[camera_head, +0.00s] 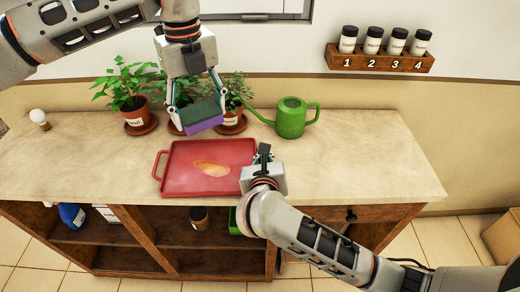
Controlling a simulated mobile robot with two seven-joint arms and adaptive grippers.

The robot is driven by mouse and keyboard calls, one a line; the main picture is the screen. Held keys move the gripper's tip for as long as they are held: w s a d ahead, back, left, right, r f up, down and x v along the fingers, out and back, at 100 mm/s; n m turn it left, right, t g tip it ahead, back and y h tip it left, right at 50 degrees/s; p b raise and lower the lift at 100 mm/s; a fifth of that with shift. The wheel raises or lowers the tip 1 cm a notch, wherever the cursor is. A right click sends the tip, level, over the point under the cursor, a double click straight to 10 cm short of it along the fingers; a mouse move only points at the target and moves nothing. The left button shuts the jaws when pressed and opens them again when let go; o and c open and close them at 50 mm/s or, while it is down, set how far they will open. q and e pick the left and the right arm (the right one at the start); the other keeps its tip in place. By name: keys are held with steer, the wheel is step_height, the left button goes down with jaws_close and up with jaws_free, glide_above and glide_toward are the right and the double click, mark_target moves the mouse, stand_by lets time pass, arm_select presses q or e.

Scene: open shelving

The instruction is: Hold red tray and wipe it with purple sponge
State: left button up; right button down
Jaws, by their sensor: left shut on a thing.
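The red tray (180,180) lies on the counter with a yellowish-orange stain in its middle and a handle showing at its left end. My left gripper (198,106) points down behind the tray and is shut on the purple sponge (205,126), which has a dark green upper layer. The sponge is held above the counter near the tray's far edge, apart from the stain. My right gripper (263,158) is at the tray's right end. It hides that end and any handle there, so I cannot tell whether its fingers are closed on it.
Several potted plants (130,88) on saucers stand along the back of the counter (370,160). A green watering can (292,118) stands right of them. A light bulb (39,117) stands at the far left. Numbered jars (372,40) sit on a wall rack. The counter's right side is clear.

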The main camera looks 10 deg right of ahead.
arm_select(q)
step_height(320, 180, down, 9)
stand_by(0.6)
stand_by(0.4)
